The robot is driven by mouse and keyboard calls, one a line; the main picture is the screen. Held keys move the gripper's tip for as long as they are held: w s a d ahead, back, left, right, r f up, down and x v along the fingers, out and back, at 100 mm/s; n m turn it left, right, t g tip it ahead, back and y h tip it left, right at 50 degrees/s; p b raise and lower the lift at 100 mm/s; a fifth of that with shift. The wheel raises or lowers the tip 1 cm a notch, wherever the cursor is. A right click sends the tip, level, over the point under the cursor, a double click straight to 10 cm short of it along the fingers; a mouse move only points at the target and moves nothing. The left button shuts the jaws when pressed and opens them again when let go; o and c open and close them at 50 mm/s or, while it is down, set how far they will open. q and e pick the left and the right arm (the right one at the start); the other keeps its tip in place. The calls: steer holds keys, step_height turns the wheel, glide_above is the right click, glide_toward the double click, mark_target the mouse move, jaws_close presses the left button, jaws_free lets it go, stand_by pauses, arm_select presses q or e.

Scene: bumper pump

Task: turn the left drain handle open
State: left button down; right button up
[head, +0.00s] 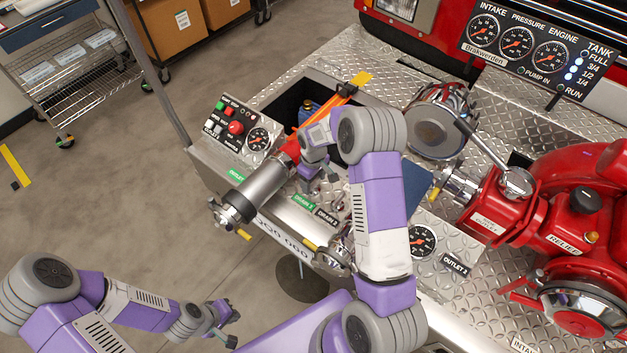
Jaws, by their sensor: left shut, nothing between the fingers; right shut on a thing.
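The left drain handle is mostly hidden by my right gripper (320,186), which reaches down to the panel just above a green label (303,203). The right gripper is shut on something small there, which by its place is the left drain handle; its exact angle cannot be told. A black label (327,217) sits to the right of the green one. My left gripper (231,326) is shut and empty, over the floor at the lower left, well away from the panel.
A grey and red nozzle (257,190) lies left of the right gripper. A control box (236,128) with buttons and a gauge is behind it. A red pump (560,200) fills the right. A wire cart (70,85) stands at the back left.

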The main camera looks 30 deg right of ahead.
mark_target(314, 182)
steer(key=shift+n, duration=0.4)
steer(key=o, duration=1)
steer(key=shift+o, duration=0.2)
steer(key=shift+r, duration=0.15)
step_height(314, 182, up, 7)
steer(key=shift+r+p, duration=0.15)
steer(key=shift+p, duration=0.35)
